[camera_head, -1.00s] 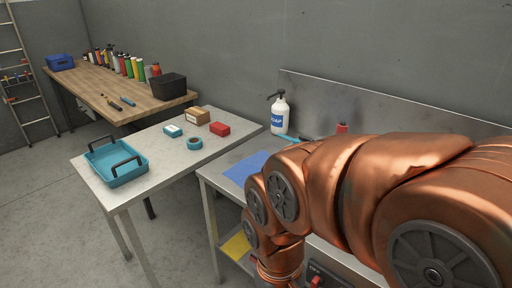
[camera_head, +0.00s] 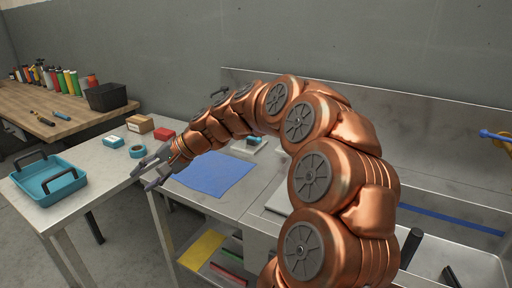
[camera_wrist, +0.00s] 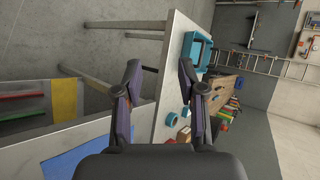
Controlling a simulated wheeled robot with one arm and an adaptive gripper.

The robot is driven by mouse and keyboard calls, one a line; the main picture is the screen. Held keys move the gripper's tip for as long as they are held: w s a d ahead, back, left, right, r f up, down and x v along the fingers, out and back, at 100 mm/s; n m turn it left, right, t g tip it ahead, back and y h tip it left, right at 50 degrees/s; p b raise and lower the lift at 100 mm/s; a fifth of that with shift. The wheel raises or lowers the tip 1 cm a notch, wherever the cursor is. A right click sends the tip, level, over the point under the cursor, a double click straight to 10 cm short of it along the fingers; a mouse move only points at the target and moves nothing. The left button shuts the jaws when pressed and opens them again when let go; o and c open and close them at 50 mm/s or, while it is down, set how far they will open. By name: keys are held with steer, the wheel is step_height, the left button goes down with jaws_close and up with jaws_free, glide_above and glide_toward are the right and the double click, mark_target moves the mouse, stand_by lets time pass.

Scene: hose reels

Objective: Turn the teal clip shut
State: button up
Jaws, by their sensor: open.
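I cannot make out a teal clip for certain in either view. A small teal thing (camera_head: 254,140) on a pale block sits behind my arm in the head view, partly hidden, too small to name. My gripper (camera_head: 143,176) is open and empty, over the gap between the left table's edge and the workbench with the blue mat. In the wrist view its two fingers (camera_wrist: 159,72) stand apart with nothing between them.
The left table holds a teal tray (camera_head: 33,193), a teal tape roll (camera_head: 137,151), a red box (camera_head: 164,134) and a cardboard box (camera_head: 139,123). A blue mat (camera_head: 213,173) lies on the bench. A blue-handled thing (camera_head: 493,135) shows at the right edge.

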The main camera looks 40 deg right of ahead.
steer(key=w+d+f+m+t+b, duration=0.15)
steer(key=w+d+m+t, duration=0.35)
steer(key=d, duration=0.6)
steer(key=m+t+h+b, duration=0.3)
steer(key=m+h, duration=0.3)
steer(key=m, duration=0.1)
glide_toward(260, 140)
steer(key=w+a+r, duration=0.2)
steer(key=w+a, duration=0.6)
steer(key=a, duration=0.6)
steer(key=s+d+f+m+h, duration=0.1)
steer(key=d, duration=0.3)
steer(key=s+d+f+m+h+b, duration=0.1)
steer(key=d, duration=0.3)
steer(key=s+d+f+m+h, duration=0.1)
steer(key=d, duration=0.3)
steer(key=shift+s+f+t, duration=0.3)
steer(key=shift+s+t, duration=0.05)
steer(key=shift+t, duration=0.05)
steer(key=shift+d, duration=0.15)
steer(key=shift+x, duration=3.85)
steer(key=shift+c, duration=0.2)
jaws_close()
